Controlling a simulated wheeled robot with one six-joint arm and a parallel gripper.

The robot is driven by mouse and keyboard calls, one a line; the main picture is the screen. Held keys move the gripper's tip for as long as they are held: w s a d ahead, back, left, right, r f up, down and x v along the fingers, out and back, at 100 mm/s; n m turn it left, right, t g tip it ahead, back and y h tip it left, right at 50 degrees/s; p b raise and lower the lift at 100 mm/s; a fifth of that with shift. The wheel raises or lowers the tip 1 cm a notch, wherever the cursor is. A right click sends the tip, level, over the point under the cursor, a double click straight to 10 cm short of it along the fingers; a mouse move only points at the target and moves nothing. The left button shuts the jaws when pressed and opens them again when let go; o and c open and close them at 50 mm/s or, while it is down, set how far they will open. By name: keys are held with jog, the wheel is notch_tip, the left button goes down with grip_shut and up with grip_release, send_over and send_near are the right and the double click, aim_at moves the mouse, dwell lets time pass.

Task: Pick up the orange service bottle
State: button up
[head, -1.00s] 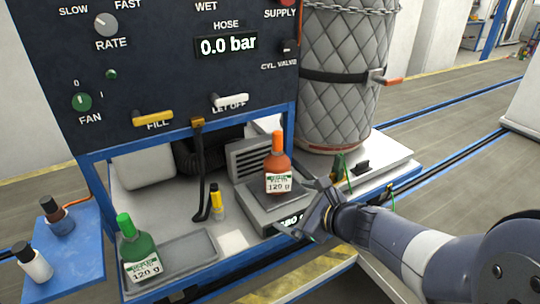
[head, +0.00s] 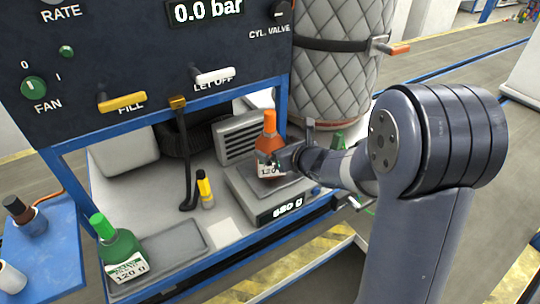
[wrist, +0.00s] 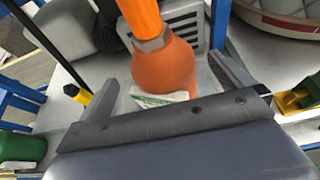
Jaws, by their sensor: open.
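The orange service bottle (head: 268,146) stands upright on the scale (head: 268,195), whose display reads 680 g. Its white label reads 120 g and is partly covered by my gripper. My gripper (head: 292,147) is open at the bottle, coming from the right and front. In the wrist view the bottle (wrist: 165,66) stands between the two spread fingers of my gripper (wrist: 172,80), with a gap visible on the right side.
A strapped, quilted cylinder (head: 335,70) stands behind right.

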aim_at(274, 143)
jog(key=shift+p+x, duration=0.7)
jog(key=shift+x, duration=1.85)
jog(key=shift+r, duration=0.25)
jog(key=shift+w, duration=0.1)
jog(key=c, duration=1.7)
jog(key=shift+r, duration=0.1)
jog(key=shift+c, duration=0.2)
